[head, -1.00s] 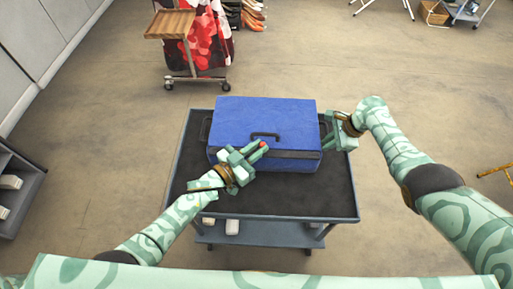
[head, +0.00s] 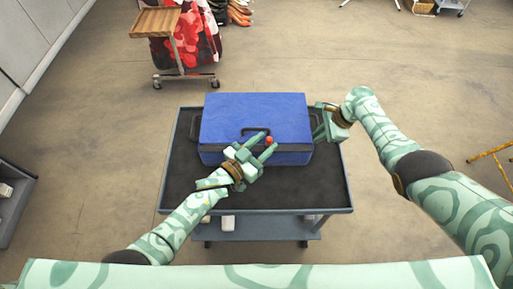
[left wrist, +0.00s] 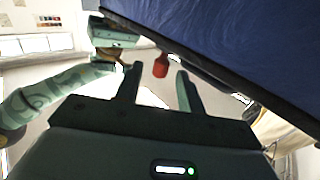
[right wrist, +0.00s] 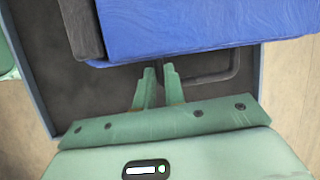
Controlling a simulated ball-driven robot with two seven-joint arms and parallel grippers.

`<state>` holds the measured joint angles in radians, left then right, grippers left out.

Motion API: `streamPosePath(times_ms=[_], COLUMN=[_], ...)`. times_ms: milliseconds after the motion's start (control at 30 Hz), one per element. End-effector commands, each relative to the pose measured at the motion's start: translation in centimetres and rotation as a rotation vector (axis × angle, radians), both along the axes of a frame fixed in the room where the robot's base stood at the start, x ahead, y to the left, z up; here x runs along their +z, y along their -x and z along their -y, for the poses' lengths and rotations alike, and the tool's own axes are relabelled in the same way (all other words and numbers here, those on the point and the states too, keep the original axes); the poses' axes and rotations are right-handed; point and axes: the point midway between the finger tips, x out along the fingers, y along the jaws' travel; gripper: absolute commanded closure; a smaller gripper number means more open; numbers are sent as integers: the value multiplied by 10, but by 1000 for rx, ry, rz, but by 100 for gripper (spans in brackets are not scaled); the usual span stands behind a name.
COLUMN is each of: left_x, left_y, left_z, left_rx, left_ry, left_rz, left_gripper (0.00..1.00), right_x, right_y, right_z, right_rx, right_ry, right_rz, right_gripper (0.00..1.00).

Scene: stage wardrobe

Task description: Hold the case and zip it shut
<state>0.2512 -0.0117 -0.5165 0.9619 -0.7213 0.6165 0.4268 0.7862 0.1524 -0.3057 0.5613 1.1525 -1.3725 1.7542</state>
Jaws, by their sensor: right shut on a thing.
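The blue case (head: 255,112) lies on the cart, its black top handle (head: 256,130) facing me. A small red zip pull (head: 269,140) is at its front edge, right of the handle. My left gripper (head: 266,143) is open in front of the case. In the left wrist view the red pull (left wrist: 161,65) stands between its spread fingers, with gaps visible on both sides. My right gripper (head: 319,121) is at the case's right end. In the right wrist view it is shut on the dark side handle (right wrist: 225,72), partly hidden by its fingers.
The grey cart (head: 345,185) has a dark top with free room in front of the case and a lower shelf holding pale items. A wooden-topped stand (head: 156,22) and red patterned cloth (head: 198,40) are behind, on open floor.

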Motion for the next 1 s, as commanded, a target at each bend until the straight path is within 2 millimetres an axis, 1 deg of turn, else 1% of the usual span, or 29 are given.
streamPosePath(times_ms=[167,300,500,600,700,933,967,1000], left_x=[-2,-1,-1,-1,-1,-1,-1,-1], left_y=[20,45,72,80,83,83,83,83], left_z=[-21,-44,-72,-79,-82,-83,-83,-83], left_rx=[0,-2,-1,-1,-1,-1,-1,-1], left_ry=[-3,-4,-2,-1,-1,-1,-1,-1], left_rz=[-1,-2,-2,-2,-1,-1,-1,-1], left_gripper=[61,61,61,61,61,61,61,61], right_x=[0,0,0,0,0,0,0,0], right_y=[0,0,-1,-1,-1,-1,-1,-1], right_z=[0,0,0,0,0,0,0,0], right_rx=[-1,-1,-1,-1,-1,-1,-1,-1], right_ry=[0,0,0,0,0,0,0,0], right_rz=[2,2,2,2,2,2,2,2], right_gripper=[100,100,100,100,100,100,81,69])
